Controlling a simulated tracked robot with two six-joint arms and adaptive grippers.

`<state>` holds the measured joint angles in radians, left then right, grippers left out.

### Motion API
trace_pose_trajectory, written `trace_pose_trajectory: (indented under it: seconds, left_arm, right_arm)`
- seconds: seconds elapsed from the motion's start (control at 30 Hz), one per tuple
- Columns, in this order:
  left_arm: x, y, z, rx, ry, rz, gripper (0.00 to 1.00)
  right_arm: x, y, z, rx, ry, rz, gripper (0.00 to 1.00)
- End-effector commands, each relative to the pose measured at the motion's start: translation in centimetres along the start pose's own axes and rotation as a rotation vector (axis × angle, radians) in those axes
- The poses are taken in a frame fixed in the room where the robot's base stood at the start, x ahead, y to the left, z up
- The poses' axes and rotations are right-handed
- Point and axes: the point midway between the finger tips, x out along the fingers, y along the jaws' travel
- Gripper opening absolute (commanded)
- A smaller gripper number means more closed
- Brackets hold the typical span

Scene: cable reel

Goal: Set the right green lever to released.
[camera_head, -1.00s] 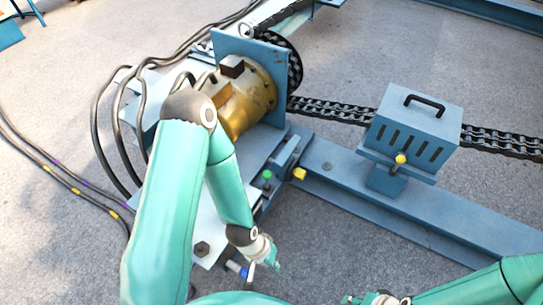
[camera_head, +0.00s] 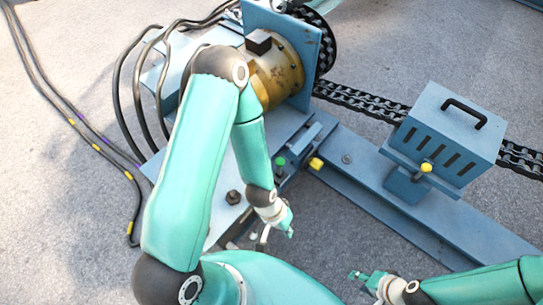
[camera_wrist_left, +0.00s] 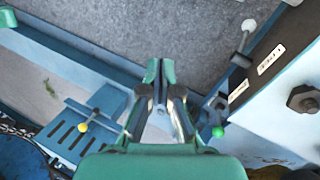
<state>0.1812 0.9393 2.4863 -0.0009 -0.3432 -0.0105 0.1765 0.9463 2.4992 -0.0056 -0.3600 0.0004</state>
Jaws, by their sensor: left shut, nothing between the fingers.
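One green-knobbed lever (camera_head: 280,161) shows on the blue machine frame beside the gold motor. It also shows in the left wrist view (camera_wrist_left: 218,131), right of my fingers. I cannot tell from these frames which green lever it is or its setting. My left gripper (camera_head: 287,222) is shut and empty, below the green knob in the head view and apart from it. Its fingers (camera_wrist_left: 160,72) are together in the left wrist view. My right gripper (camera_head: 358,276) is low in the head view, away from the levers; its jaws are too small to judge.
A yellow knob (camera_head: 316,163) sits right of the green one. Another yellow knob (camera_head: 426,167) is on the slotted box (camera_head: 447,135). A pale ball-ended lever (camera_wrist_left: 249,25) and a hex bolt (camera_wrist_left: 304,98) are nearby. Black cables (camera_head: 120,100) lie left; open floor lies ahead of my grippers.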

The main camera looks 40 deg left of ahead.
Motion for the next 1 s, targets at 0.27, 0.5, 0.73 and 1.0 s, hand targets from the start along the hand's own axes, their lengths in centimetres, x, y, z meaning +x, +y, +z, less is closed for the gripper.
trace_pose_trajectory:
  seconds: [0.27,0.5,0.73,1.0]
  left_arm:
    - [5.5,-6.1,-7.7,-0.003,0.048,-0.018,0.00]
    - [7.8,-14.8,-17.8,0.014,0.119,0.005,0.00]
    - [5.0,-22.9,-24.7,0.081,0.225,0.064,0.00]
    - [-0.3,-27.9,-27.2,0.191,0.332,0.110,0.00]
  right_arm:
    - [7.4,2.7,0.0,0.000,0.000,0.000,0.40]
    - [16.5,6.0,-0.1,0.000,0.000,0.000,0.40]
    - [24.7,8.9,-0.2,0.000,0.000,0.000,0.40]
    - [29.9,10.8,-0.2,0.000,0.000,0.000,0.40]
